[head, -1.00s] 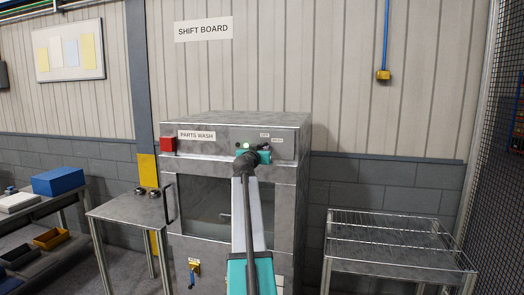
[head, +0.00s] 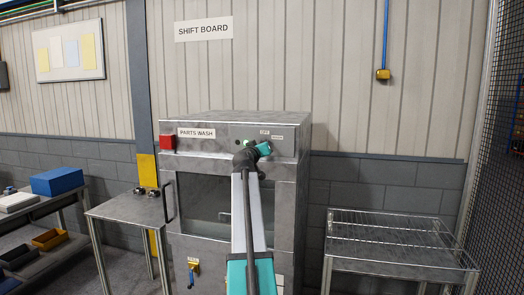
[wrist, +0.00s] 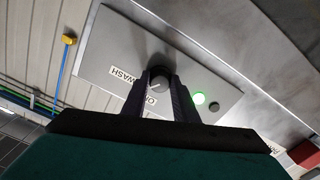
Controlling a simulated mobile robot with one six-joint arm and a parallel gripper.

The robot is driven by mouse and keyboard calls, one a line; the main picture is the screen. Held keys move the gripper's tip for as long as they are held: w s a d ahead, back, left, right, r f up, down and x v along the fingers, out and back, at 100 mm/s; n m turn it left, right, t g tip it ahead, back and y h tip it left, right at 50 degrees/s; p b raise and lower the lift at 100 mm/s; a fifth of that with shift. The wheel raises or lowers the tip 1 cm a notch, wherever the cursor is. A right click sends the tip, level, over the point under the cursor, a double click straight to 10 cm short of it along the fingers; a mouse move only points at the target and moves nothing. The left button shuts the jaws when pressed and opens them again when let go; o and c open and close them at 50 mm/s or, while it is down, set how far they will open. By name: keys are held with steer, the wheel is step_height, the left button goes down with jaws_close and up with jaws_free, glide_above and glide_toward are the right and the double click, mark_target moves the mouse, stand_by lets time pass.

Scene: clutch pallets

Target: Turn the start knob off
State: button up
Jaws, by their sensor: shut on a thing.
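The start knob (wrist: 160,76) is a dark round knob on the parts wash panel (wrist: 112,60). In the wrist view my gripper (wrist: 160,86) has one finger on each side of it and is shut on it. A white mark on the knob points down-left, toward the WASH label (wrist: 123,78) and a partly covered label starting with O (wrist: 149,102); I cannot tell which it meets. A green light (wrist: 199,98) glows beside the knob. In the head view my gripper (head: 263,149) is tilted at the panel and hides the knob.
The parts wash machine (head: 280,117) has a red box (head: 168,142) at its upper left and a door handle (head: 170,202) below. A small metal table (head: 125,208) stands to the left and a wire-topped table (head: 395,252) to the right.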

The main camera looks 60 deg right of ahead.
steer(key=shift+d+r+n, duration=0.1)
steer(key=shift+r+n, duration=0.1)
steer(key=shift+n, duration=1.65)
steer(key=shift+r+n, duration=0.15)
steer(key=shift+n, duration=1.7)
steer(key=o, duration=1.1)
steer(key=shift+s, duration=0.15)
steer(key=shift+c, duration=0.2)
steer(key=shift+f, duration=0.2)
steer(key=shift+b, duration=0.35)
